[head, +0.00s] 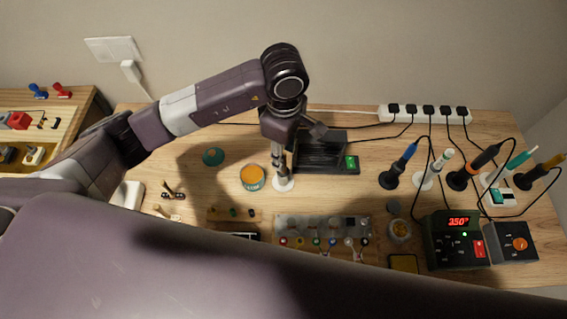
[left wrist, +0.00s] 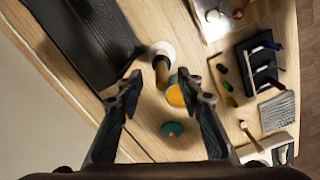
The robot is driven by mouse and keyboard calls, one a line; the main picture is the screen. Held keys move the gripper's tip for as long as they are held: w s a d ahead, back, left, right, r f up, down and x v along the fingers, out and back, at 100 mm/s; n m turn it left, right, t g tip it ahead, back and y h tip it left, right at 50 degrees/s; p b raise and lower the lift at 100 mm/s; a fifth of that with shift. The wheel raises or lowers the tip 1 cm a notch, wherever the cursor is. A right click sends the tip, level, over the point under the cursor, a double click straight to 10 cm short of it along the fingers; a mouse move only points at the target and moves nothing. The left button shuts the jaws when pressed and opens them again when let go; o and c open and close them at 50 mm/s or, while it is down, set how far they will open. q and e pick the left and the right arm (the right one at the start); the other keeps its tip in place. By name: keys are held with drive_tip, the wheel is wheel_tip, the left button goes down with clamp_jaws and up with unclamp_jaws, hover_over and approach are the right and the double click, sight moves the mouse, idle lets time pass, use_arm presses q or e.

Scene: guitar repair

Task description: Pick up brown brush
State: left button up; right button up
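A brown-handled tool, which looks like the brown brush (left wrist: 161,72), stands upright in a round white base (left wrist: 160,49) in the left wrist view. In the head view the base (head: 283,184) is on the table below my left gripper, and the gripper hides most of the tool. My left gripper (head: 280,148) points down over it. In the left wrist view my left gripper (left wrist: 160,84) is open, with a finger on each side of the brown handle and visible gaps between. My right gripper is not in view.
A black tray (head: 320,155) lies just right of the base. An open orange tin (head: 253,176) and its teal lid (head: 213,156) are to the left. Several upright tools, a soldering station (head: 455,240) and a power strip (head: 425,113) fill the right side.

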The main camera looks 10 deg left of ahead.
use_arm(q)
drive_tip(key=shift+s+a+f+p, duration=0.1)
drive_tip(key=shift+s+f+p, duration=0.1)
drive_tip(key=shift+f+p, duration=0.15)
wheel_tip(320, 180, down, 4)
drive_tip(key=shift+r+p, duration=0.15)
drive_tip(key=shift+p, duration=0.55)
drive_tip(key=shift+w+f, duration=0.1)
drive_tip(key=shift+f, duration=0.3)
drive_tip(key=shift+c, duration=0.3)
clamp_jaws()
drive_tip(key=shift+r, duration=0.1)
